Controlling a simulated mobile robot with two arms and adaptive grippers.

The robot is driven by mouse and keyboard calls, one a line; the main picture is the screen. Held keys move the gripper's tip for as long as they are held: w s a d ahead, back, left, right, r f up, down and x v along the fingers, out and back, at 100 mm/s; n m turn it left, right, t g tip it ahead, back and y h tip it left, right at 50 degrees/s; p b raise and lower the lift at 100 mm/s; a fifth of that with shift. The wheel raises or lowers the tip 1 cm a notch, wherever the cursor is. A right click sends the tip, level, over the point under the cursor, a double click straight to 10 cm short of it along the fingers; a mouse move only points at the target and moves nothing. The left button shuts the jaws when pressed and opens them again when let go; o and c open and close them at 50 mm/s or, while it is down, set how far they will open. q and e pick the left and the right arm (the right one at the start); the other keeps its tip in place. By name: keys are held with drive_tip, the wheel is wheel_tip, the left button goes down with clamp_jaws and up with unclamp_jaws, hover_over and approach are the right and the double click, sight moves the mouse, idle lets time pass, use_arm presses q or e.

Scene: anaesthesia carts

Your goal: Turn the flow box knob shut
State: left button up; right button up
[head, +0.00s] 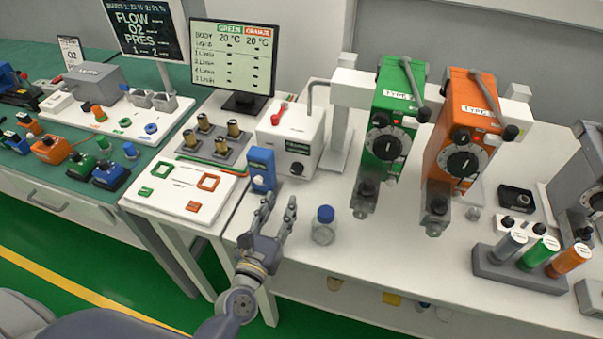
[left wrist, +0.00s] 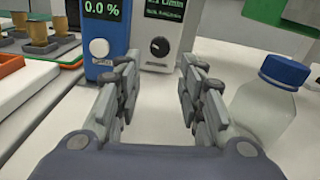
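The flow box (head: 283,140) is a white box with a small green display and a red lever on top, standing left of the white post. Its black knob (head: 297,168) is low on the front. In the left wrist view the knob (left wrist: 160,47) faces me between and beyond the fingertips, under a display reading in L/min, partly cut off. My left gripper (head: 278,208) is in front of the box, fingers pointing towards it. In the left wrist view its fingers (left wrist: 155,92) are apart, with nothing between them, short of the knob. My right gripper is not in view.
A blue box (head: 262,170) with a white knob stands close left of the flow box. A clear bottle (head: 323,228) with a blue cap stands right of my left gripper. Green (head: 391,120) and orange (head: 458,130) vaporizers hang farther right. Bare tabletop lies before the knob.

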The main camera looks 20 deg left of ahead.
sight(295, 172)
use_arm(q)
drive_tip(key=w+p, duration=0.2)
drive_tip(key=w, duration=0.8)
drive_tip(key=shift+w+d, duration=0.15)
drive_tip(key=c, duration=0.8)
